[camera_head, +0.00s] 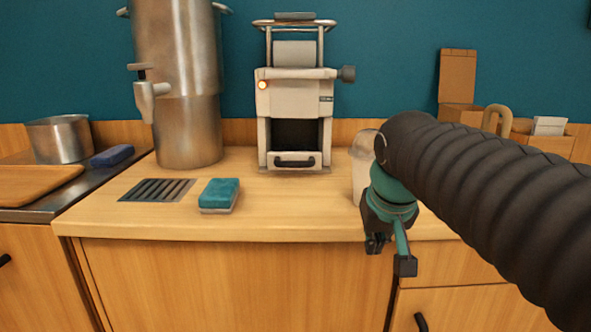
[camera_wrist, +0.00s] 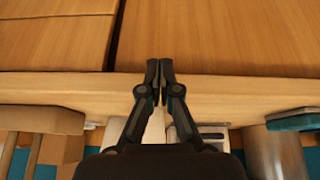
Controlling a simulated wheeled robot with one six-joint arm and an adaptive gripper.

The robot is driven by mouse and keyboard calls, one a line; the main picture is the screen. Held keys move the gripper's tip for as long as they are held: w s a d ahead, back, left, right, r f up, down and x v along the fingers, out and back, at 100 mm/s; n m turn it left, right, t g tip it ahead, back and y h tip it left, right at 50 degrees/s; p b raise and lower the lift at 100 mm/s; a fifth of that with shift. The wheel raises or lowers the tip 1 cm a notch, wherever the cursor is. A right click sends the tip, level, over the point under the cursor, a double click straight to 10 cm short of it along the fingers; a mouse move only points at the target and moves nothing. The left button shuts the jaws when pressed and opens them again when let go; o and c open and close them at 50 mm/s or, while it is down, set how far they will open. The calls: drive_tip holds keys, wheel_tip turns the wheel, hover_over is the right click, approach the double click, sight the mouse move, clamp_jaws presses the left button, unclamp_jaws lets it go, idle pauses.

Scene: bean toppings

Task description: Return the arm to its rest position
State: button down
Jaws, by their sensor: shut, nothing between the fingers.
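My gripper (camera_head: 391,254) hangs in front of the counter's front edge in the head view, at the end of my dark ribbed arm, which reaches in from the right. It points down and holds nothing. In the wrist view its two dark fingertips (camera_wrist: 160,66) are together over the wooden cabinet front. A pale, rounded vessel (camera_head: 361,165) stands behind my wrist and is partly hidden by it.
A teal sponge (camera_head: 220,194) and a dark drain grille (camera_head: 157,190) lie on the wooden counter (camera_head: 270,216). Behind them stand a tall metal urn (camera_head: 187,115) and a cream machine (camera_head: 295,100). A pot (camera_head: 60,139) is at left. Cardboard boxes (camera_head: 458,77) are at right.

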drive_tip(key=s+d+f, duration=0.2)
drive_tip(key=s+f, duration=1.1)
drive_tip(key=s, duration=0.2)
drive_tip(key=shift+d+f+m, duration=0.2)
drive_tip(key=shift+m, duration=0.1)
